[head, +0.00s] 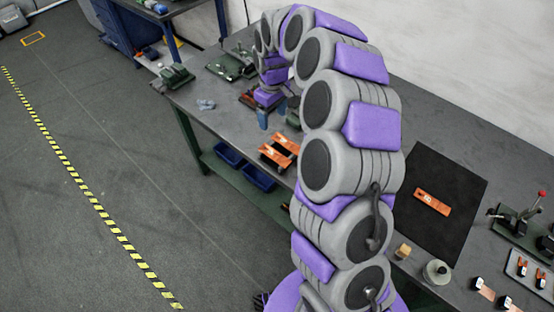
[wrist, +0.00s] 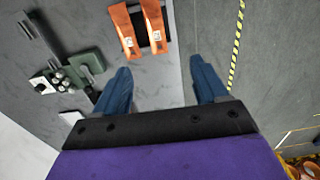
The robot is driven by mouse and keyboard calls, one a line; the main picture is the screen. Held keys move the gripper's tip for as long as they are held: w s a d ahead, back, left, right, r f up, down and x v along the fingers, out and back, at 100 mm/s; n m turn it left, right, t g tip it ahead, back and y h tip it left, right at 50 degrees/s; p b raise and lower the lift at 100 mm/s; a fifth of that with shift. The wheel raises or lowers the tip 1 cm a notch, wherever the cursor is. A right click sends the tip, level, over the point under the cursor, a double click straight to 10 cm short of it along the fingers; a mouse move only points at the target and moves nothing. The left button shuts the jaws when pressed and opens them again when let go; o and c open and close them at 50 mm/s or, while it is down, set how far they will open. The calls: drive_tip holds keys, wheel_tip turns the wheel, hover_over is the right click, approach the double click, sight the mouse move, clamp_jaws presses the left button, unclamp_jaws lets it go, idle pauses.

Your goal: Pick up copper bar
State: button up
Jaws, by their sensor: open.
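Two orange copper bars with pale labels lie side by side on a dark holder near the table's front edge, in the head view a nearer bar (head: 273,156) and a farther bar (head: 286,144). In the wrist view the left bar (wrist: 126,30) and the right bar (wrist: 154,26) show beyond my fingertips, partly cut off at the top. Another copper bar (head: 433,202) lies on a black mat (head: 462,185) at the right. My gripper (head: 278,117) is open, its blue fingers apart and empty, behind the pair; it also shows in the wrist view (wrist: 161,66).
The grey table (head: 222,117) carries a green device (head: 174,77) at its far left end. A green press with a red knob (head: 530,212) and a tray (head: 532,275) stand at the right. Blue bins (head: 258,178) sit on the shelf below. Open floor lies left.

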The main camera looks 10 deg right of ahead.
drive_tip(key=f, duration=0.1)
drive_tip(key=b, duration=0.2)
hover_over(275, 154)
wheel_tip(275, 154, down, 12)
drive_tip(key=shift+a+f, duration=0.1)
drive_tip(key=shift+a, duration=0.05)
drive_tip(key=shift+a+f, duration=0.25)
drive_tip(key=shift+f, duration=0.35)
wheel_tip(275, 154, down, 4)
drive_tip(key=shift+s+d+r+b, duration=0.15)
drive_tip(key=shift+r+b, duration=0.05)
drive_tip(key=shift+b, duration=0.5)
drive_tip(key=shift+d+f, duration=0.25)
drive_tip(key=shift+f, duration=0.1)
drive_tip(key=shift+r, duration=0.1)
drive_tip(key=shift+c, duration=0.3)
